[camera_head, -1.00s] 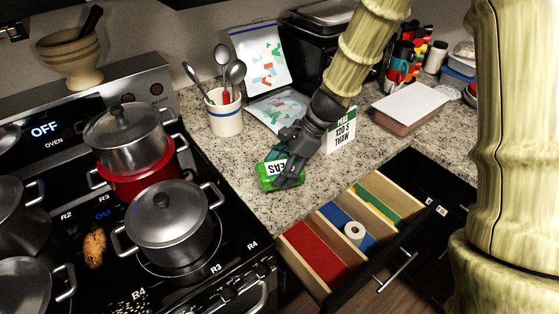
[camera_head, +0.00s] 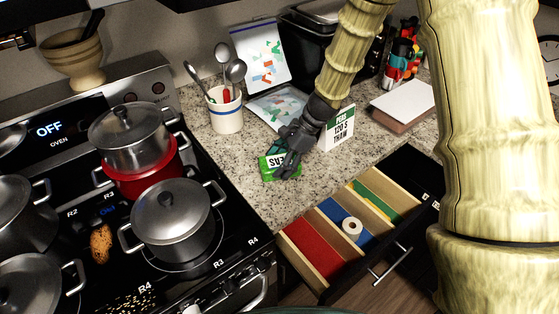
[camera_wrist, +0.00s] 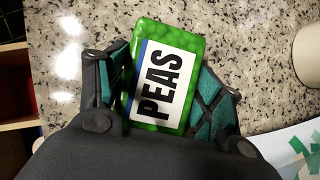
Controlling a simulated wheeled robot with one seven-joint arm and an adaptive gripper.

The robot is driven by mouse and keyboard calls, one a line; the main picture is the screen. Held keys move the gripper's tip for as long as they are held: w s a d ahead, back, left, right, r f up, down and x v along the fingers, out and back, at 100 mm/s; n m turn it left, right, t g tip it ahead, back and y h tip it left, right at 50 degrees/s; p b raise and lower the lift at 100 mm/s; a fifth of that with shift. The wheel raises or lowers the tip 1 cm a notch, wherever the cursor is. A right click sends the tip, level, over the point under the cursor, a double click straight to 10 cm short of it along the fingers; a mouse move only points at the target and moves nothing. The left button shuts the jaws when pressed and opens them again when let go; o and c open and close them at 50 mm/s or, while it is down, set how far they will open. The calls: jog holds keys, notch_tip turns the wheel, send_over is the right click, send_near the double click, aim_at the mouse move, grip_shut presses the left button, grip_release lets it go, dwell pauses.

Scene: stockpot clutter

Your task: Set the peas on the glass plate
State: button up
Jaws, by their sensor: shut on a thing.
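The peas are a green pack with a white "PEAS" label (camera_head: 271,172), over the granite counter near its front edge. My gripper (camera_head: 283,165) reaches down onto it from the upper right. In the wrist view, the pack (camera_wrist: 165,75) lies between the two fingers (camera_wrist: 160,88), which are shut on its sides. I cannot tell whether the pack touches the counter or is slightly raised. I cannot make out a glass plate in either view.
A white card reading "PEAS 120 S THAW" (camera_head: 338,128) stands right of the gripper. A utensil crock (camera_head: 226,113) stands behind. The stove with a lidded pot (camera_head: 172,215) is left. An open drawer (camera_head: 317,252) juts out below the counter.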

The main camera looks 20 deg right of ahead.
jog(key=shift+f, duration=0.15)
jog(key=o, duration=1.3)
